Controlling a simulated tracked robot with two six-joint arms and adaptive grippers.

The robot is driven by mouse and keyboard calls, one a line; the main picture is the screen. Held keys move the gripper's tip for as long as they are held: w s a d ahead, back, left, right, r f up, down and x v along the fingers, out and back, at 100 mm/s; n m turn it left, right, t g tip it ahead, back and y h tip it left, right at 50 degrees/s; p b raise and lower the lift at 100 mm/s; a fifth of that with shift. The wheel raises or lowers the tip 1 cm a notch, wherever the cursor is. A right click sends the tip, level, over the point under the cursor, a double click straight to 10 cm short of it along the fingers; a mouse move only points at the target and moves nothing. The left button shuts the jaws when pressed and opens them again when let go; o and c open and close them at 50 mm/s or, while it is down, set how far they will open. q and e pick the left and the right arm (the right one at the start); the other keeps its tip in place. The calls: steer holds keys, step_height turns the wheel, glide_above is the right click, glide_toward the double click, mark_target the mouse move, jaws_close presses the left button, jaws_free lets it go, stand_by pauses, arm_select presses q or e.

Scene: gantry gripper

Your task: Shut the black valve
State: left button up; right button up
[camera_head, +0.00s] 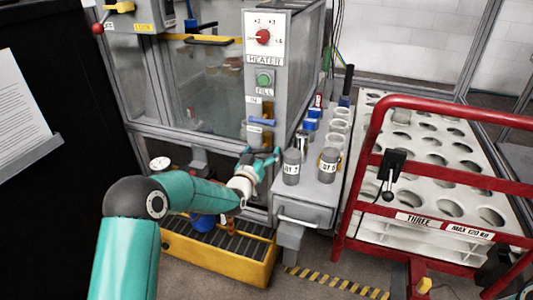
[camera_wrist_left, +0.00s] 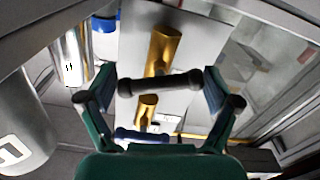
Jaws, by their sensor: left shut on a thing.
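The black valve handle (camera_wrist_left: 160,83) is a short dark bar with rounded ends. In the left wrist view it lies crosswise, tilted slightly, in front of a brass pipe (camera_wrist_left: 162,48) on a pale panel. My right gripper is in neither view.
The blue valve handle (camera_wrist_left: 140,135) is close to the black one. Grey canisters (camera_head: 291,167) stand on a bench just right of my gripper. A yellow grated tray (camera_head: 218,262) is below. A red-railed trolley (camera_head: 373,125) stands at the right.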

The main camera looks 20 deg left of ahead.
arm_select(q)
steer(key=m+b, duration=0.1)
steer(key=b, duration=0.1)
steer(key=m+b, duration=0.1)
steer(key=shift+f+m+b, duration=0.3)
steer(key=shift+m+b, duration=0.1)
steer(key=shift+r+m+b, duration=0.25)
steer(key=shift+m+b, duration=0.3)
steer(key=shift+m, duration=0.45)
steer(key=o, duration=0.9)
steer(key=shift+d, duration=0.1)
steer(key=s, duration=1.2)
steer(key=shift+a, duration=0.25)
